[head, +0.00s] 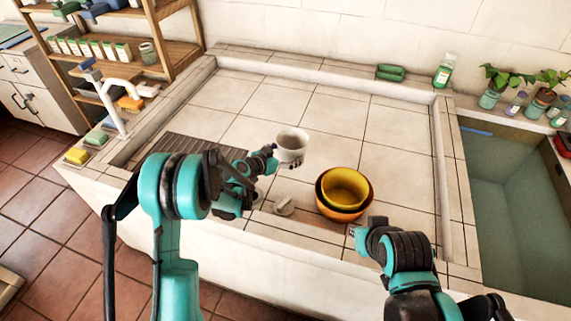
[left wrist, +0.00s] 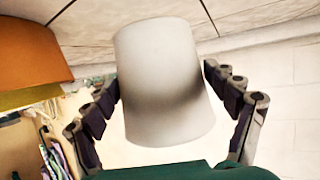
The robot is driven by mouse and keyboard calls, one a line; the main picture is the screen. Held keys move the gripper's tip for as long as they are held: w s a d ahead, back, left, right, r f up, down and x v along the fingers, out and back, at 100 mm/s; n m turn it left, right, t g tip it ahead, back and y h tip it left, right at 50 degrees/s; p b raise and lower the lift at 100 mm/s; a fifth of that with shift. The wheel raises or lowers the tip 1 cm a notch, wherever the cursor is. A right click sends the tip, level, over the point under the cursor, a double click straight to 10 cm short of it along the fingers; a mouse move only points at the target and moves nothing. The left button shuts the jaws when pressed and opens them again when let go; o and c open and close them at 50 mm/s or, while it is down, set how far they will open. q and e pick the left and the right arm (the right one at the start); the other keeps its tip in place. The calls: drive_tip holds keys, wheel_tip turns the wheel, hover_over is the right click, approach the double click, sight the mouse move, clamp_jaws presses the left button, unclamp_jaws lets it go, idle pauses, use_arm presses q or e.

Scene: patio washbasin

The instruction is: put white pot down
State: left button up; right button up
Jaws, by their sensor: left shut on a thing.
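The white pot (head: 292,143) is in my left gripper (head: 279,158), above the tiled basin top (head: 330,115) in the head view. In the left wrist view the white pot (left wrist: 165,85) fills the middle, with the fingers of my left gripper (left wrist: 165,100) on both sides of it. The gripper is shut on the pot. I cannot tell whether the pot's base touches the tiles. My right arm comes in at the lower right of the head view, and my right gripper (head: 358,232) is near the basin's front edge; its fingers are too unclear to tell their state.
A yellow bowl (head: 345,188) sits in an orange bowl (head: 341,212) right of the pot. A small pale object (head: 284,207) lies near the front edge. A green soap bottle (head: 444,70) and a green block (head: 390,73) stand at the back. The tiles behind the pot are clear.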

use_arm(q)
drive_tip(key=shift+w+a+f, duration=0.5)
drive_tip(key=shift+w, duration=0.2)
drive_tip(key=shift+f+b, duration=1.1)
drive_tip(key=shift+f, duration=0.9)
drive_tip(key=shift+f, duration=0.1)
drive_tip(key=o, duration=1.1)
drive_tip(key=shift+o, duration=0.2)
